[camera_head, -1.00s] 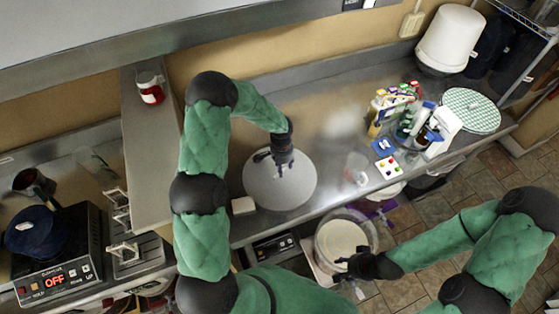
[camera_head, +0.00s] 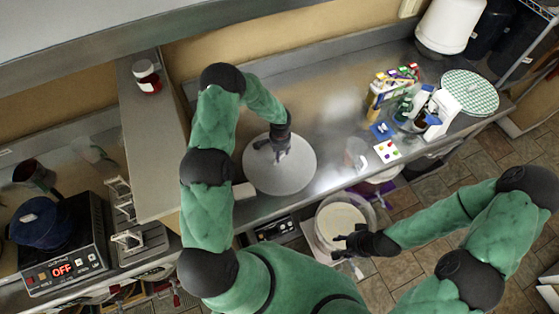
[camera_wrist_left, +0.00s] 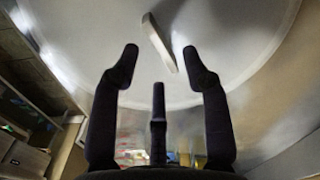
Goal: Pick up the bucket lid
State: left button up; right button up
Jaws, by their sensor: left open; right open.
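The bucket lid (camera_head: 285,180) is a pale grey round disc lying on the steel counter. In the left wrist view the lid (camera_wrist_left: 90,45) fills the upper part, with a thin upright bar handle (camera_wrist_left: 158,40). My left gripper (camera_head: 270,150) is over the lid, open and empty. In the left wrist view its fingertips (camera_wrist_left: 160,58) are on either side of the handle's lower end; I cannot tell whether they touch it. My right gripper (camera_head: 337,246) is open at the near rim of a translucent open bucket (camera_head: 320,228) with pale contents. Contact there is unclear.
A small white block (camera_head: 243,190) sits left of the lid. Bottles and a white rack (camera_head: 440,113) stand on the counter to the right, near a green checked round mat (camera_head: 469,93). A white bucket (camera_head: 449,25) stands in the back corner. The counter behind the lid is clear.

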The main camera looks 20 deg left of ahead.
pick_arm(q)
jog(key=shift+d+f+p, duration=0.1)
jog(key=shift+f+p, duration=0.3)
jog(key=shift+f, duration=1.45)
grip_shut()
